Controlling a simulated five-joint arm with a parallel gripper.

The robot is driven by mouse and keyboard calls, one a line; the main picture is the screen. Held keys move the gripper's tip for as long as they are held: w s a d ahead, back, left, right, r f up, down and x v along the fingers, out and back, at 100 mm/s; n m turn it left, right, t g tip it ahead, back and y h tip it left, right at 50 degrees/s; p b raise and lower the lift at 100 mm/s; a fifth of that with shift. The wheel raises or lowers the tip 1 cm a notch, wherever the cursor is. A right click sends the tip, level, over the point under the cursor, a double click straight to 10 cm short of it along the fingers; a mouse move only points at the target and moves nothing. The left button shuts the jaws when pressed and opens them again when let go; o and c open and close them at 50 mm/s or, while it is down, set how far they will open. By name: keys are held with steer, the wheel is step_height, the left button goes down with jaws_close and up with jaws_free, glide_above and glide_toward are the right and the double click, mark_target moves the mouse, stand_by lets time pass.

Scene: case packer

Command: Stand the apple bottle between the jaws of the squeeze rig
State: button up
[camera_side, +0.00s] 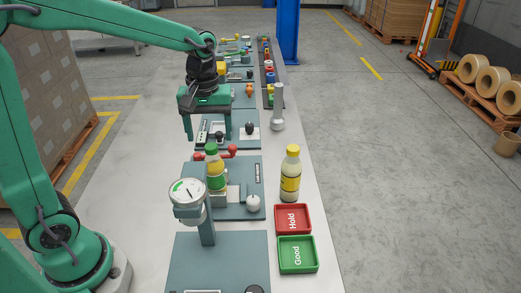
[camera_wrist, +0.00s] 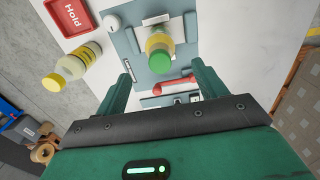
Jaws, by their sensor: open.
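The green-capped bottle (camera_side: 215,171), with yellow-green contents, stands upright on the squeeze rig (camera_side: 249,212), beside its grey jaw blocks (camera_side: 234,194). I take it for the apple bottle; its label is unreadable.
A yellow-capped bottle (camera_side: 290,177) stands on the table right of the rig, behind the red Hold tray (camera_side: 293,219) and green Good tray (camera_side: 297,254). A round gauge (camera_side: 187,190) on a post stands in front. A red handle (camera_wrist: 175,86) lies behind the green-capped bottle.

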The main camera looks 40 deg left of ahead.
steer(key=shift+r, duration=2.4)
steer(key=shift+s+r, duration=0.2)
steer(key=shift+s, duration=0.2)
steer(key=s+m+t, duration=0.5)
steer(key=s+m, duration=0.4)
steer(key=s, duration=0.4)
steer(key=shift+a+t, duration=0.2)
steer(key=shift+t, duration=0.1)
steer(key=shift+s, duration=0.1)
